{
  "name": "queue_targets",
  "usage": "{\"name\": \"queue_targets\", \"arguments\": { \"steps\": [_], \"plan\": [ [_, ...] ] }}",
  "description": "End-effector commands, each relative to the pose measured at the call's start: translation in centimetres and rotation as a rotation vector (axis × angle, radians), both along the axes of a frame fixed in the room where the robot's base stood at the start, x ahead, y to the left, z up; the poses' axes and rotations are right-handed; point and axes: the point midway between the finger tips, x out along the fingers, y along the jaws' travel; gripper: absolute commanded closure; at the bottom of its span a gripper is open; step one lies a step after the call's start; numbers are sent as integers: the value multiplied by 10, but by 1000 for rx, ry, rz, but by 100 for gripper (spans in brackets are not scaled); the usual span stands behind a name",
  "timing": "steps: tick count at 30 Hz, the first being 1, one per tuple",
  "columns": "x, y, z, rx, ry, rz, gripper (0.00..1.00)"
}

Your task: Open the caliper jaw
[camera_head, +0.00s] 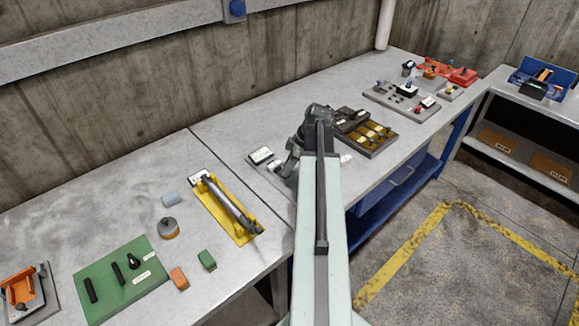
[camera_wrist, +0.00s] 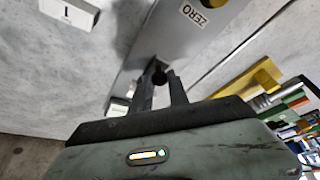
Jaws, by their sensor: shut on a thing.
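In the head view my gripper (camera_head: 287,169) reaches down to the bench beside a small white block (camera_head: 261,155). The plate is mostly hidden there behind my arm, and the jaw itself cannot be made out clearly.
Left of my gripper is a yellow tray (camera_head: 213,208) with a grey tool. A green mat (camera_head: 98,298) with black pieces lies further left. A dark tray (camera_head: 372,150) with brass-coloured parts stands just right. A concrete wall (camera_head: 130,100) runs behind the bench.

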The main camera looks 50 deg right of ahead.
Motion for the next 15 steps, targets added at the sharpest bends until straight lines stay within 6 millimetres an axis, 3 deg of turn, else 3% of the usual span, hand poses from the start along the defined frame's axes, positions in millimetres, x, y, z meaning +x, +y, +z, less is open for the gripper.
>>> {"name": "queue_targets", "arguments": {
  "steps": [5, 11, 15],
  "plan": [
    [-3, 1, 0, 1, 0, 0, 100],
    [-26, 4, 0, 2, 0, -1, 100],
    [-25, 3, 0, 1, 0, 0, 100]
  ]
}}
